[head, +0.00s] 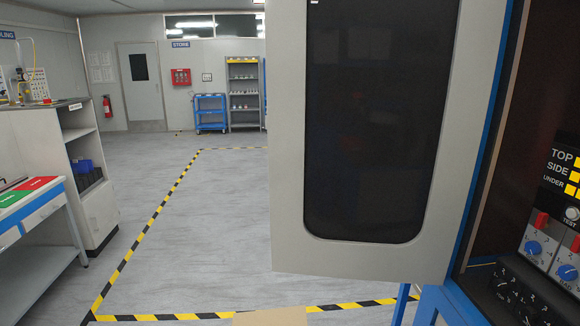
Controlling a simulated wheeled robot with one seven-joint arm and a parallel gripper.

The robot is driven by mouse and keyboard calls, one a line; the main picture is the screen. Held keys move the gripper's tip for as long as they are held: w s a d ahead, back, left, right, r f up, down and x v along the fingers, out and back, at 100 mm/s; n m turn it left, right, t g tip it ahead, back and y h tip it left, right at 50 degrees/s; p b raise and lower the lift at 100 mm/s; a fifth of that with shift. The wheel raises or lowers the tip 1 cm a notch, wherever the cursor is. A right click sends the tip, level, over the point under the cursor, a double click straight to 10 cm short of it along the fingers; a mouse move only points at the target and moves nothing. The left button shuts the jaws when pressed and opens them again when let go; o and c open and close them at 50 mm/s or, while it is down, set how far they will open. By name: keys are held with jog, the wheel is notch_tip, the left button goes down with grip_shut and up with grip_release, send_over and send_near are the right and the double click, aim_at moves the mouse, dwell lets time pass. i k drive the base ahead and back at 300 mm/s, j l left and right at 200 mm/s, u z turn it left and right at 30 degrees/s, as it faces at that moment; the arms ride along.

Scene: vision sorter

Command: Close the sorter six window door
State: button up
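The sorter's window door (288,150) stands open in the head view, a light grey panel with a large dark rounded window (370,130). It fills the middle right of the picture, its upper end cut off by the top edge. Its right side meets the blue frame of the sorter (489,125) and its left edge stands free, out over the floor. The sorter's dark opening shows to the right of the door. No handle or number on the door is clear. My gripper is not in view.
A control panel with blue knobs (533,247) and yellow lamps is at the far right. Yellow-black tape (160,213) marks the open grey floor. A workbench (35,215) and cabinet (95,195) stand left; a blue cart (210,113) and shelf (243,95) stand at the back.

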aim_at(376, 110)
jog(key=k+l+z, duration=0.1)
jog(key=z, duration=1.2)
jog(key=k+j+z, duration=0.15)
jog(key=j, duration=0.2)
jog(key=j+z, duration=0.2)
jog(key=j, duration=0.15)
jog(key=k+j+z, duration=0.15)
jog(key=j+z, duration=0.2)
jog(key=j, duration=0.25)
jog(key=j+z, duration=0.15)
jog(key=j, duration=0.3)
jog(key=k+j+z, duration=0.2)
jog(key=j, duration=0.25)
jog(key=j+z, duration=0.15)
jog(key=j, duration=0.3)
jog(key=k+j+z, duration=0.2)
jog(key=j, duration=0.2)
jog(key=j+z, duration=0.15)
jog(key=j, duration=0.25)
jog(key=k+j+z, duration=0.1)
jog(key=j+z, duration=0.35)
jog(key=j, duration=0.95)
jog(key=u, duration=0.05)
